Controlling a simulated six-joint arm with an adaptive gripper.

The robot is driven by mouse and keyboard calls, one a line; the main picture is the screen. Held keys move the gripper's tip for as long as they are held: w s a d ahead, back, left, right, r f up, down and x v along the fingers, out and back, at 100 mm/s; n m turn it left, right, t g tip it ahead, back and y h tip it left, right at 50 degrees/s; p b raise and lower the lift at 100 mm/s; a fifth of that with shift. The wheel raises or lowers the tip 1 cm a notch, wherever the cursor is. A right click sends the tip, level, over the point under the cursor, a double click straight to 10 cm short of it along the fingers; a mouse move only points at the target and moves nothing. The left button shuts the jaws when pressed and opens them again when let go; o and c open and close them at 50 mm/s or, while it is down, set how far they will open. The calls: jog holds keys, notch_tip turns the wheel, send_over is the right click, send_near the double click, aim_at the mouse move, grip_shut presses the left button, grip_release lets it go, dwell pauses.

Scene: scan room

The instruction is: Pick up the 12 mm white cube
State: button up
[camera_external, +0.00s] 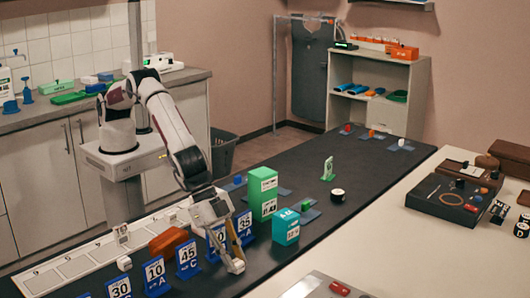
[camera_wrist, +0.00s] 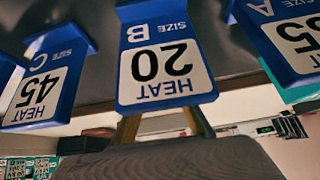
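A small white cube (camera_external: 124,263) sits near the left part of the dark table, behind the blue-framed sign cards; no size can be read on it. My gripper (camera_external: 236,264) reaches down among the sign cards in the external view, to the right of this cube and well apart from it. A pale patch shows at the fingertips there; I cannot tell whether it is a fingertip or an object. In the wrist view my two tan fingers (camera_wrist: 163,126) stand apart, with their tips hidden behind the HEAT 20 card (camera_wrist: 160,65).
Blue-framed cards stand close around my gripper, including a 45 card (camera_external: 187,258) and a 10 card (camera_external: 155,275). A green box (camera_external: 262,195) and a teal box (camera_external: 286,227) stand to the right.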

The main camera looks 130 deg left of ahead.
aim_at(234, 260)
jog(key=shift+r, duration=0.1)
dwell(0.3)
notch_tip(234, 260, up, 10)
dwell(0.6)
dwell(0.5)
